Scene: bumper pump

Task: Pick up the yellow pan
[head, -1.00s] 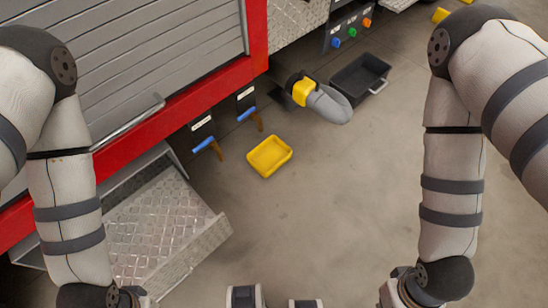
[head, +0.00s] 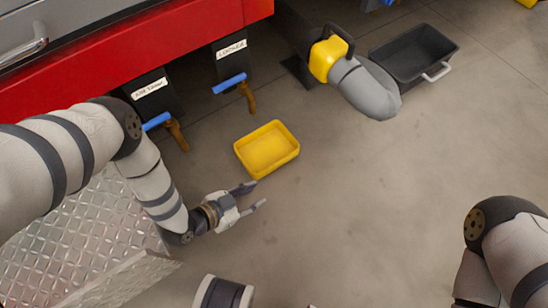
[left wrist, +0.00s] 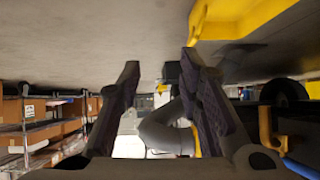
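The yellow pan (head: 266,148) is a shallow rectangular tray lying on the concrete floor in the middle of the head view. It looks empty. My left gripper (head: 257,194) is open and empty, just below the pan's near edge in the head view, apart from it as far as I can tell. In the left wrist view, the open fingers (left wrist: 161,62) show with nothing between them. Part of the yellow pan (left wrist: 240,18) shows at the upper right there. My right gripper is out of view; only part of its arm shows at the lower right of the head view.
A grey hose with a yellow collar (head: 326,57) and a black bin (head: 412,54) stand beyond the pan to the right. Two blue-handled valves (head: 230,83) hang under the red vehicle edge. A diamond-plate step (head: 70,235) lies left. The floor right of the pan is clear.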

